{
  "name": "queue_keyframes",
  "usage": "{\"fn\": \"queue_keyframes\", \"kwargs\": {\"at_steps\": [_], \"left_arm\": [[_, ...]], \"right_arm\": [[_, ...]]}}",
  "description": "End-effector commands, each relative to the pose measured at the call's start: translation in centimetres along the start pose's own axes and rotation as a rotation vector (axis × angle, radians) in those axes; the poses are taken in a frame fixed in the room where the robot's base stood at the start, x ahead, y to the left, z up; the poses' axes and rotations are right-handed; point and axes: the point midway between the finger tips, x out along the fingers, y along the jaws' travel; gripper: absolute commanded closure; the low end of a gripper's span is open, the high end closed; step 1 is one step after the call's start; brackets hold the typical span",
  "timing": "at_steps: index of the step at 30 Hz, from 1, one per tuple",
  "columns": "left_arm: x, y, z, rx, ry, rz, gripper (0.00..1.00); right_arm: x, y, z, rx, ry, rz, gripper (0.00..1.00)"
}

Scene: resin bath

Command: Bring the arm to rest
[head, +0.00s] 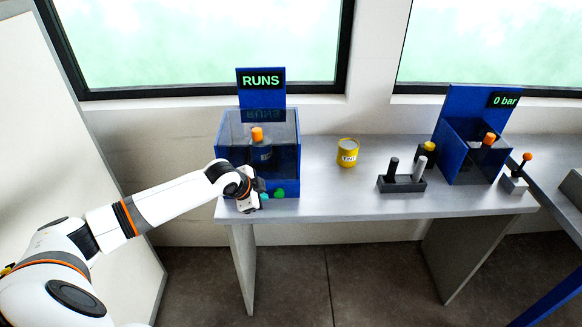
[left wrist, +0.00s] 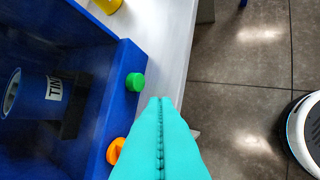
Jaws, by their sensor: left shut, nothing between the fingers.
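My left arm reaches in from the left in the head view. Its left gripper (head: 263,194) is at the front of the blue box (head: 229,133), beside the green button (head: 279,193). In the left wrist view the teal fingers (left wrist: 160,101) are pressed together with nothing between them. They lie over the bench edge, between the green button (left wrist: 135,82) and the orange button (left wrist: 115,150) on the box's front. Whether they touch the box cannot be told. The display (head: 261,80) above the box reads RUNS. My right gripper is not seen.
A yellow tin (head: 348,153) and a dark rack (head: 402,184) with upright pieces stand on the grey bench (head: 320,200). To the right are a blue box (head: 454,151) with a 0 bar display (head: 505,100) and an orange-knobbed lever (head: 526,157). Open floor lies in front.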

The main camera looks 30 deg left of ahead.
Motion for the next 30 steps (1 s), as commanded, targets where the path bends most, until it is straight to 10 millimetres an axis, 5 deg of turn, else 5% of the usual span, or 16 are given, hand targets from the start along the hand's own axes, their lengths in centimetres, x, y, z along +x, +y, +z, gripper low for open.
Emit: {"fn": "queue_keyframes", "kwargs": {"at_steps": [8, 14, 21, 30], "left_arm": [[1.6, -0.8, -1.1, -0.035, 0.008, 0.001, 1.0], [9.7, -6.7, -7.6, -0.223, 0.063, 0.018, 1.0], [17.2, -20.0, -17.8, -0.426, 0.192, 0.007, 1.0], [18.8, -40.8, -27.6, -0.578, 0.364, -0.082, 1.0]], "right_arm": [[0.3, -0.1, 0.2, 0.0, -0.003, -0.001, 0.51], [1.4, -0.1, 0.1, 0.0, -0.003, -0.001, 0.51], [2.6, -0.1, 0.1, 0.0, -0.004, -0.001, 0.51], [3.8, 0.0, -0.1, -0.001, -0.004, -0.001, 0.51]]}}
